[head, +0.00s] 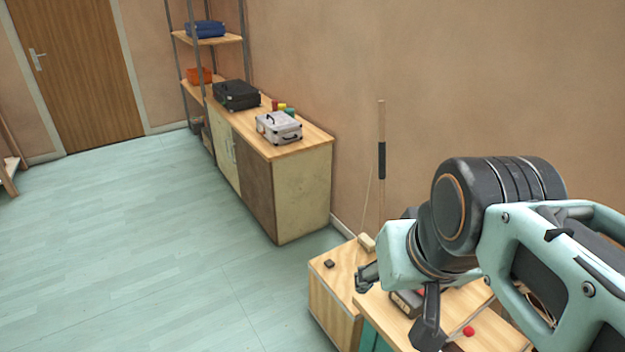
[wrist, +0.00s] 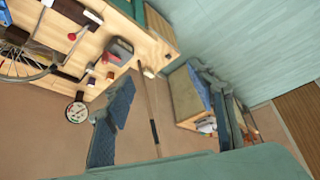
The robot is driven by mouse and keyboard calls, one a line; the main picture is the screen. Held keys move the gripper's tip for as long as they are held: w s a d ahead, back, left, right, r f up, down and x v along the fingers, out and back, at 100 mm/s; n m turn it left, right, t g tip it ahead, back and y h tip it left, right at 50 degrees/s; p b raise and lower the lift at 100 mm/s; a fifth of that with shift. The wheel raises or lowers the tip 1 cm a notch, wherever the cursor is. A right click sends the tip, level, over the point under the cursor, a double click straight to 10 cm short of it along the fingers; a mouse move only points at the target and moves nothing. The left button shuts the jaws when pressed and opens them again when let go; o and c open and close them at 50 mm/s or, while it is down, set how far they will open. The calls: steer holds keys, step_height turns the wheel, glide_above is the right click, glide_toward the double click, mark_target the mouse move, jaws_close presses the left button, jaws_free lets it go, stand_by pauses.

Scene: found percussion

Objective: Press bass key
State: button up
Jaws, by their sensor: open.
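My gripper (head: 397,303) is open and empty in the head view, above the wooden workbench (head: 492,332) at lower right. No thing is clearly recognisable as the bass key. A small dark block (head: 329,263) lies on the left part of the bench. A red knob (head: 468,331) sits at the front right, and a grey box with a red part (wrist: 118,50) stands on the bench. My arm hides part of the bench in the head view.
A bicycle wheel (wrist: 48,68) and a round white dial (wrist: 77,112) show at left in the wrist view. A pole with a dark grip (head: 382,160) leans on the wall. A cabinet (head: 290,195) carries two cases. The floor at left is clear.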

steer(key=shift+w, duration=0.1)
jaws_close()
stand_by(0.4)
stand_by(1.3)
